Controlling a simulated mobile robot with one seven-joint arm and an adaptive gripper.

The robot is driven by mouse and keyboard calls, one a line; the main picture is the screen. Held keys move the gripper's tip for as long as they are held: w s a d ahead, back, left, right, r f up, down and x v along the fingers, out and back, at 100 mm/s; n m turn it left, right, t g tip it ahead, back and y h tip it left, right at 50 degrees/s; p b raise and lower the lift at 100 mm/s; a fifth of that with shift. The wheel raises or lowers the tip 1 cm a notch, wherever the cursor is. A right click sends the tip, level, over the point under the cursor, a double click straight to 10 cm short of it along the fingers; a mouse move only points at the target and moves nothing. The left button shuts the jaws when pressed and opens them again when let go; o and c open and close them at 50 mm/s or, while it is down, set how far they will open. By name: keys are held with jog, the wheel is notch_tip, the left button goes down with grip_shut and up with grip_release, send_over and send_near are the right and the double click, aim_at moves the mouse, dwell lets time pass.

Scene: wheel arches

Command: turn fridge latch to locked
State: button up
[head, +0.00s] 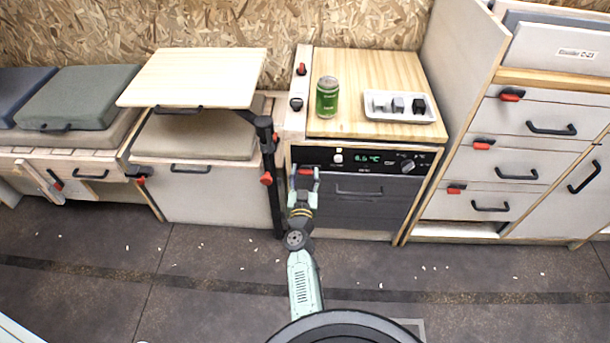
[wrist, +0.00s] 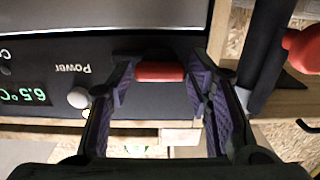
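The fridge (head: 362,195) has a dark front with a display reading about 6.5 °C, a light knob and a grey door. Its red latch (head: 304,171) is at the upper left of the front, partly hidden by my gripper (head: 304,182). In the wrist view, the red latch (wrist: 160,71) lies lengthwise across the picture. My gripper (wrist: 159,88) is open, with one purple-padded finger on each side of the latch. Small gaps seem to remain at both ends of it.
A green can (head: 327,97) and a white tray (head: 399,107) stand on the wooden top above the fridge. A black table post (head: 270,170) with red knobs is close left of my gripper.

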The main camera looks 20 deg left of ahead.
jog(key=c, duration=0.8)
jog(key=shift+o, duration=0.2)
jog(key=shift+m, duration=0.3)
jog(key=m, duration=0.3)
jog(key=shift+d+m+p, duration=0.15)
jog(key=shift+m+p, duration=0.15)
jog(key=shift+m, duration=0.1)
jog(key=m, duration=0.9)
jog(key=shift+f+m, duration=0.15)
jog(key=shift+m, duration=0.25)
jog(key=shift+m+b, duration=0.5)
jog(key=shift+m, duration=1.3)
